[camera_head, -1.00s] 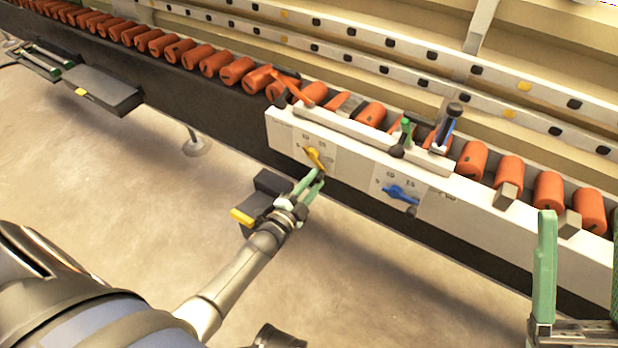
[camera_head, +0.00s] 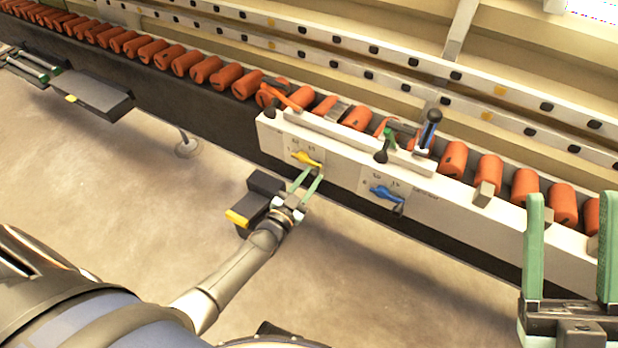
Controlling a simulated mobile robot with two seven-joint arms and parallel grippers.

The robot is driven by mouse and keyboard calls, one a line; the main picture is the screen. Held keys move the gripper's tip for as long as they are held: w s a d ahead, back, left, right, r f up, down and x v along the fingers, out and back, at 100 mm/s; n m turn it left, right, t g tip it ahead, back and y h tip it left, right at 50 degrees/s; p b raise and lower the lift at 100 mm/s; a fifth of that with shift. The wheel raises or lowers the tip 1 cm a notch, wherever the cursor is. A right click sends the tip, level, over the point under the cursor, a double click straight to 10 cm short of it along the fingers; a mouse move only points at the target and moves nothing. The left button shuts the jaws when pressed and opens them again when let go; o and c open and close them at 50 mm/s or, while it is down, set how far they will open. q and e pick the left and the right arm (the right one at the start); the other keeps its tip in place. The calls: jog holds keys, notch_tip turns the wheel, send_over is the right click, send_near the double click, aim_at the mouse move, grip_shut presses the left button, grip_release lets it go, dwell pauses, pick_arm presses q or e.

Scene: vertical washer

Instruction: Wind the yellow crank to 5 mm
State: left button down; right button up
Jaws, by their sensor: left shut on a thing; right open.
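The yellow crank (camera_head: 305,158) sits on the left dial of the white guide-rail panel (camera_head: 285,140). It lies nearly level, with its arm slanting slightly down to the right. The dial's numbers are too small to read surely. My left gripper (camera_head: 315,174) is just below the crank, its green fingers on the knob at the crank's right end. The fingers partly hide the knob. My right gripper (camera_head: 570,202) is open and empty at the lower right, in front of the panel.
A blue crank (camera_head: 386,193) is on the panel to the right. Orange cylinders (camera_head: 453,158) line the conveyor behind. A dark box with a yellow part (camera_head: 237,218) is beside my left wrist.

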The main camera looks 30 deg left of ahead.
pick_arm(q)
jog(key=shift+r+n, duration=0.1)
jog(key=shift+n, duration=0.2)
pick_arm(e)
jog(key=shift+w+f+m+h, duration=0.5)
jog(key=shift+f+h, duration=0.05)
jog(key=shift+h, duration=0.15)
pick_arm(q)
jog(key=c, duration=0.6)
grip_release()
jog(key=shift+s, duration=0.25)
jog(key=s+p, duration=0.1)
jog(key=s, duration=0.3)
jog(key=s+p, duration=0.1)
jog(key=s, duration=0.3)
jog(key=s+a+p, duration=0.1)
jog(key=s, duration=0.3)
pick_arm(e)
jog(key=w+f+m+g+h, duration=0.2)
jog(key=f+m+h, duration=0.1)
jog(key=f, duration=0.5)
jog(key=w+d+f+m+g+h, duration=0.1)
jog(key=w+f+m+g+h, duration=0.2)
jog(key=f, duration=0.6)
jog(key=shift+d+h, duration=0.25)
jog(key=shift+h, duration=0.55)
jog(key=shift+w+r, duration=0.1)
